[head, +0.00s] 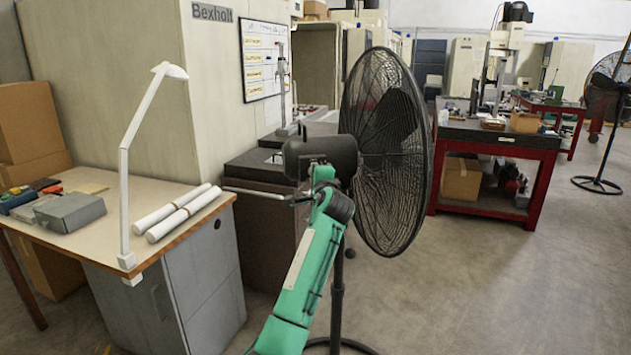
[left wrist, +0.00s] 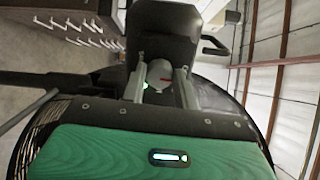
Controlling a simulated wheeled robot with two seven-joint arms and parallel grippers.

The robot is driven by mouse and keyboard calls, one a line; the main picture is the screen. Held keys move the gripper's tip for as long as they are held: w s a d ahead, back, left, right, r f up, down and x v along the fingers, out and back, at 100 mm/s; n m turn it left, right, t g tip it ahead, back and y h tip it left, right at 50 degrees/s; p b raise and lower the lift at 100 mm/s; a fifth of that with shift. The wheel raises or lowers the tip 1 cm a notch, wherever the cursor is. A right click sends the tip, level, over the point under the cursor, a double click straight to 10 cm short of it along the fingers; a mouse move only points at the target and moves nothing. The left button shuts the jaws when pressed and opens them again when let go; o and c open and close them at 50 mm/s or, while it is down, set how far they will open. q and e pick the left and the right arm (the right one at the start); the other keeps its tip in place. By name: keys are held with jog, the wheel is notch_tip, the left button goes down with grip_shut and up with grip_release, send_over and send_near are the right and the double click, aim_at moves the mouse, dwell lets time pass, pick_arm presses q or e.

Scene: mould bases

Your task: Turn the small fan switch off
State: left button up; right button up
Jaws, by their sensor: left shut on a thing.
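The black standing fan (head: 384,150) is in the middle of the head view, with its motor housing (head: 325,155) at the left of the wire cage. The housing also shows at the top of the left wrist view (left wrist: 162,28). A small pale round switch knob (left wrist: 160,70) with a red mark sits at the housing. My left gripper (left wrist: 162,82) has a finger on each side of the knob and is shut on it. In the head view my green arm reaches up to the housing, and the knob is hidden. My right gripper is in neither view.
A wooden-topped desk (head: 100,250) with a white lamp (head: 140,150) and paper rolls (head: 183,212) stands at the left. A red-framed workbench (head: 495,140) stands at the right. Another fan (head: 605,85) is at the far right. Floor between is clear.

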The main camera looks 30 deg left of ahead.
pick_arm(q)
jog(key=shift+n, duration=0.4)
jog(key=o, duration=1)
jog(key=shift+c, duration=0.2)
jog(key=b+v, duration=0.4)
jog(key=v, duration=1)
jog(key=shift+a, duration=0.1)
